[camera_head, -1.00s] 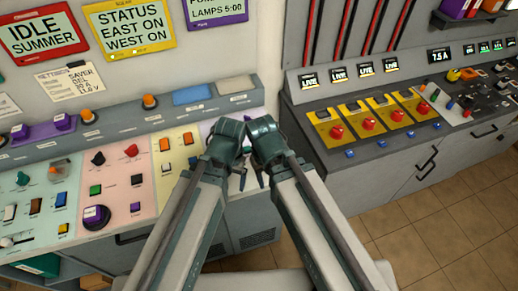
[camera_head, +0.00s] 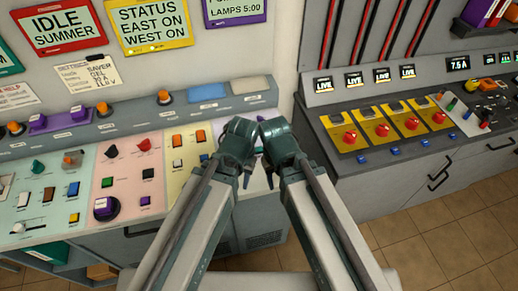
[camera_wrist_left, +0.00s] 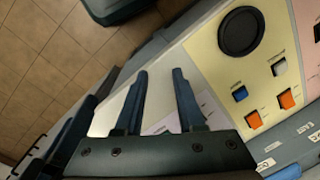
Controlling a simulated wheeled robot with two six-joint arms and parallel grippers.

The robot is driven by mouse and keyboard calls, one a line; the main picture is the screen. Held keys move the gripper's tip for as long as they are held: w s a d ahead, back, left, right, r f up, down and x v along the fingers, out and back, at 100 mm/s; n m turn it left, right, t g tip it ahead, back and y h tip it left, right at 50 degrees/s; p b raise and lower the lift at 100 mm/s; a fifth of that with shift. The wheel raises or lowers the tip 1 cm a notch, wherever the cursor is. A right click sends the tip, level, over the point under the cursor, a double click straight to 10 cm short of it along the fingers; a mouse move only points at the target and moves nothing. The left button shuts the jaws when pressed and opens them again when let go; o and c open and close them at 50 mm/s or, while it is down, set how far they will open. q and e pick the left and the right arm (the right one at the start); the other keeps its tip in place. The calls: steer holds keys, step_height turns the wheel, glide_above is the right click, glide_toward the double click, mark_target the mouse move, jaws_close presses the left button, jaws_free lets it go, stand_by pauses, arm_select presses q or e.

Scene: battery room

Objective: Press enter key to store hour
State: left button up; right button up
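No key can be read as enter; the small labels are too small or blurred. A sloped console with coloured panels runs along the wall. Its yellow panel (camera_head: 183,158) bears two orange keys (camera_head: 177,140) and pale keys. In the left wrist view the yellow panel (camera_wrist_left: 213,50) shows orange keys (camera_wrist_left: 286,98), a blue key (camera_wrist_left: 240,94), a pale key (camera_wrist_left: 279,66) and a black round part (camera_wrist_left: 241,32). My left gripper (camera_wrist_left: 160,76) is open and empty over the pale panel beside it. My right gripper (camera_head: 270,178) is close beside the left; its fingers are mostly hidden.
Pink panel (camera_head: 118,165) and green panel (camera_head: 40,190) lie left, with knobs and keys. A ledge (camera_head: 125,118) with orange and purple caps runs above. Signs (camera_head: 65,25) hang on the wall. A second console (camera_head: 345,170) with red knobs stands right. Tiled floor (camera_head: 400,245) is open.

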arm_select(q)
jaws_close()
stand_by(1.3)
